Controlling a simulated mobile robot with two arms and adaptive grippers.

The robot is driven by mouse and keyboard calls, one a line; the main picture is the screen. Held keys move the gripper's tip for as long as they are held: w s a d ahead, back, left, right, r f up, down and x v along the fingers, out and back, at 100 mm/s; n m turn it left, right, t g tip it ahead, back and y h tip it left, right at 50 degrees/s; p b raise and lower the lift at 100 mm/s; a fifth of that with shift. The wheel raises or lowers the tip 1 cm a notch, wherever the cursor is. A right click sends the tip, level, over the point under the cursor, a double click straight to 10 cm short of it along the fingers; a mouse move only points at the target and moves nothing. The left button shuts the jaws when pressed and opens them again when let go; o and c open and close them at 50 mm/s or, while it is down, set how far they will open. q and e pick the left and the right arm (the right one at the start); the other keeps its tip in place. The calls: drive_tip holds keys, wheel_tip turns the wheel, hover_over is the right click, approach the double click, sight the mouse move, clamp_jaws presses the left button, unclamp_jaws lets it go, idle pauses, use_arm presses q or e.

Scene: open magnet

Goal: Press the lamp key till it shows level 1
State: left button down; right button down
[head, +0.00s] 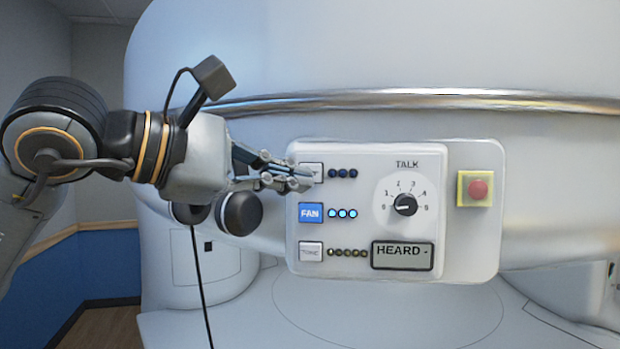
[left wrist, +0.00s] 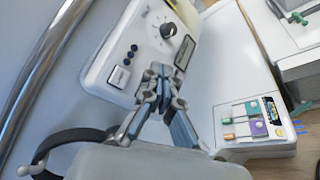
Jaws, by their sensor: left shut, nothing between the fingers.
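The white control panel (head: 340,150) is mounted on the big white machine. Its top left key, the lamp key (head: 307,166), is partly covered by my fingers, which hide most of its label. The three lamp dots (head: 342,173) beside it are dark blue and unlit. My left gripper (head: 306,179) is shut and empty, its tips in front of the key's lower part; I cannot tell whether they touch. In the left wrist view the lamp key (left wrist: 119,77) shows beside the fingertips (left wrist: 160,70), near its dark dots (left wrist: 129,54).
Below it are the lit blue FAN key (head: 311,213) with three bright dots and the white TONE key (head: 311,251) with several dull amber dots. A TALK dial (head: 405,205), a HEARD display (head: 402,255) and a red button (head: 478,189) are to the right.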

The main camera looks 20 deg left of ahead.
use_arm(q)
drive_tip(key=shift+s+a+n, duration=0.1)
drive_tip(key=shift+a+n, duration=0.05)
drive_tip(key=shift+n, duration=0.35)
drive_tip(key=w+a+p, duration=0.1)
drive_tip(key=w+p, duration=0.2)
drive_tip(key=w, duration=0.5)
drive_tip(key=shift+w, duration=0.35)
drive_tip(key=shift+w+a, duration=0.1)
idle(1.2)
drive_tip(key=shift+w, duration=0.3)
